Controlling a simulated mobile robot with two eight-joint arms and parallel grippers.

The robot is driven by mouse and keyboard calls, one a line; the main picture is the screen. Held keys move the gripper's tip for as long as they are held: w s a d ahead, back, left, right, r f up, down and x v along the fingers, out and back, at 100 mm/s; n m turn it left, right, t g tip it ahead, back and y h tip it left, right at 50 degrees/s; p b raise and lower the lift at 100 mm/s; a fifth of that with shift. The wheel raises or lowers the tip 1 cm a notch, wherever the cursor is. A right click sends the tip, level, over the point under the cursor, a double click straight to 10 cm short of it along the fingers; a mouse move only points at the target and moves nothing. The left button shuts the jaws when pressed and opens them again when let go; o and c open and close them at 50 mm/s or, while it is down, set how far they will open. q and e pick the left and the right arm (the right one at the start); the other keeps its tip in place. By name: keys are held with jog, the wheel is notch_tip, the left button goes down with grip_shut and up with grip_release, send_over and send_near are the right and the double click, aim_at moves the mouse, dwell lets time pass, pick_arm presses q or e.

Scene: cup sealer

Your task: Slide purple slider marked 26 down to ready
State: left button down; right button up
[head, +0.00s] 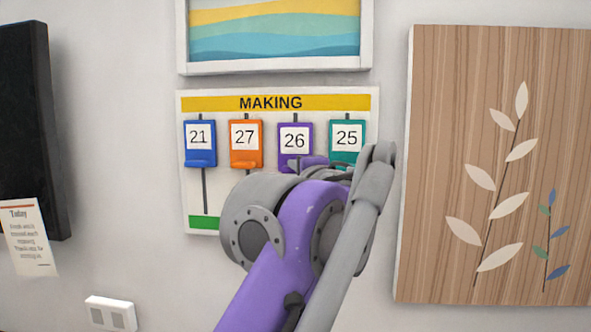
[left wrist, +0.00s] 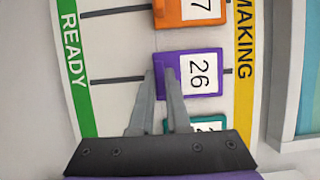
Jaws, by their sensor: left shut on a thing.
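The purple slider marked 26 (head: 294,152) is on its track at the top of the white board (head: 187,190), close under the yellow MAKING band (head: 220,103). It also shows in the left wrist view (left wrist: 215,90), where the picture is turned sideways. My left gripper (left wrist: 161,74) is shut on the slider's lower edge. My left arm hides its fingers and the lower part of that track in the head view. The green READY band (head: 204,222) shows at the board's lower left. My right gripper is in neither view.
The blue slider marked 21 (head: 199,137), orange 27 (head: 245,137) and teal 25 (head: 347,135) sit at similar height on neighbouring tracks. A picture frame (head: 369,40) hangs above. A wood panel (head: 440,160) hangs at right, and a dark panel (head: 25,130) at left.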

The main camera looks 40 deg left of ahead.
pick_arm(q)
notch_tip(320, 180, down, 9)
jog(key=b, duration=0.2)
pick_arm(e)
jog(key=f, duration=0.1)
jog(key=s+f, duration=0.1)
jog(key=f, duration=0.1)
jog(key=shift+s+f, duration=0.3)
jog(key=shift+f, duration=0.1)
pick_arm(q)
jog(key=c, duration=0.9)
grip_release()
jog(key=b+v, duration=0.1)
jog(key=v, duration=1)
jog(key=shift+r, duration=0.1)
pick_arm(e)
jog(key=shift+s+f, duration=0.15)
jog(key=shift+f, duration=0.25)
